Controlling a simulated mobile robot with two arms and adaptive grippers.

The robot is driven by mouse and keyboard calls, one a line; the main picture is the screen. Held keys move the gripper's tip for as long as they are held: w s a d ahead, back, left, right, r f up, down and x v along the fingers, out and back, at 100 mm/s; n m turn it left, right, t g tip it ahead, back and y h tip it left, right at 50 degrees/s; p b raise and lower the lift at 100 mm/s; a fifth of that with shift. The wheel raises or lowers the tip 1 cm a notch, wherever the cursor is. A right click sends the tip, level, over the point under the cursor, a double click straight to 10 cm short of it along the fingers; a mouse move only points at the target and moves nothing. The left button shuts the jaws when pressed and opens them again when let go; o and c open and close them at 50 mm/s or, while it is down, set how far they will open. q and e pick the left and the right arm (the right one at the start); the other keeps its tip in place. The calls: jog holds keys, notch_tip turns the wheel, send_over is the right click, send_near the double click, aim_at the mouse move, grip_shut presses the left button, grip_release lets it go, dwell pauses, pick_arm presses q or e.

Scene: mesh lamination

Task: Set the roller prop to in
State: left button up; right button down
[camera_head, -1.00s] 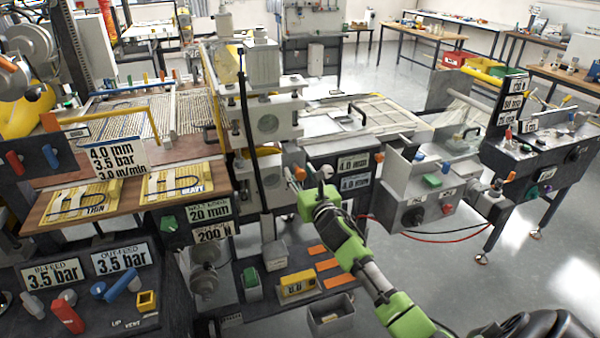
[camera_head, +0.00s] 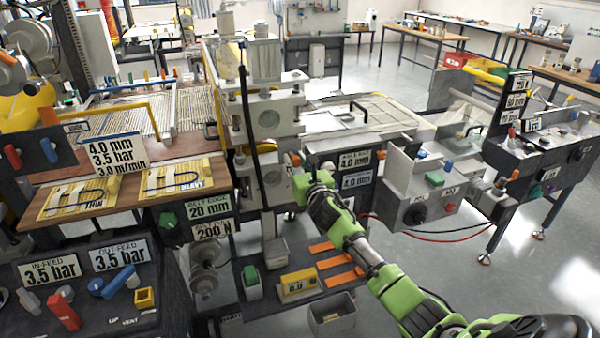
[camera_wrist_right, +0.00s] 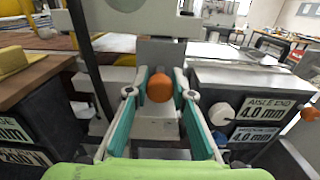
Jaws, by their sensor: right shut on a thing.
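An orange ball knob (camera_wrist_right: 159,87), which looks like the handle of the roller prop, sits between the teal fingers of my right gripper (camera_wrist_right: 160,92) in the wrist view. The fingers are closed in on it from both sides. In the head view my right gripper (camera_head: 302,184) is at the right side of the upright roller housing (camera_head: 270,180), low by the machine's middle. The gripper and arm hide most of the prop there, so its position cannot be told. My left gripper is not in view.
The black sign block reading 4.0 mm (camera_head: 356,160) is close to the right of my gripper. A dark upright rod (camera_head: 250,110) stands to its left.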

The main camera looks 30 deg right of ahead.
jog(key=shift+w+d+f, duration=0.1)
jog(key=shift+w, duration=0.5)
jog(key=shift+d+r, duration=0.1)
jog(key=shift+r, duration=0.2)
jog(key=c, duration=2.1)
grip_release()
jog(key=o, duration=0.3)
jog(key=shift+w, duration=0.15)
jog(key=shift+w+f, duration=0.15)
jog(key=shift+f, duration=0.05)
jog(key=v, duration=1.2)
jog(key=shift+f, duration=0.1)
